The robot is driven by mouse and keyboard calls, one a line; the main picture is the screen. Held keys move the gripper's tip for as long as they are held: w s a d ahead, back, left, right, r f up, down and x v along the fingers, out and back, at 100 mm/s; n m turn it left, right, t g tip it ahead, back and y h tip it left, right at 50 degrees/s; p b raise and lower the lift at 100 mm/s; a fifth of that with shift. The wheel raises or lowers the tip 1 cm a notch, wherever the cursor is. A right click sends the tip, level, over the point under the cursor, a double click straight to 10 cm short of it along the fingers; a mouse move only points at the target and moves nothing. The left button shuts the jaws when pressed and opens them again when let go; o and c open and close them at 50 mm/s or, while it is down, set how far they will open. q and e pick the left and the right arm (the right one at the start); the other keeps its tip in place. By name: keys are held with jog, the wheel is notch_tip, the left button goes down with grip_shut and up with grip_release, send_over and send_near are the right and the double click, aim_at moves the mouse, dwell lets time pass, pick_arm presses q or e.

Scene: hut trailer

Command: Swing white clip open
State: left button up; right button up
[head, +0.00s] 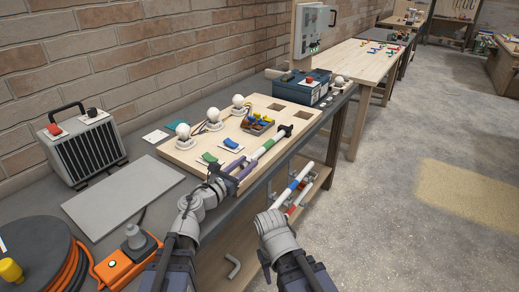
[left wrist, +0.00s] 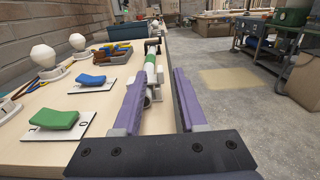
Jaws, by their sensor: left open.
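A white clip (left wrist: 155,92) shows in the left wrist view on the front edge of the wooden board (left wrist: 72,140), beside a white and green rod (left wrist: 150,72). The same rod (head: 262,152) lies along the board's edge in the head view, where the clip is too small to make out clearly. My left gripper (left wrist: 158,78) is open, with purple fingers spread to either side of the clip and rod. It also shows at the board's near corner in the head view (head: 238,167). I cannot tell whether it touches them. My right gripper's fingers are not clear; its arm is in front of the bench.
White knobs (head: 213,118), a green rocker (head: 210,158) and a blue rocker (head: 231,143) stand on the board. A heater (head: 82,146), an orange tool (head: 128,262) and a cable reel (head: 35,255) are at left. Banded rods (head: 293,186) are below the bench edge.

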pick_arm(q)
jog(key=x, duration=0.8)
jog(key=shift+s+a, duration=0.1)
grip_shut()
dwell(0.4)
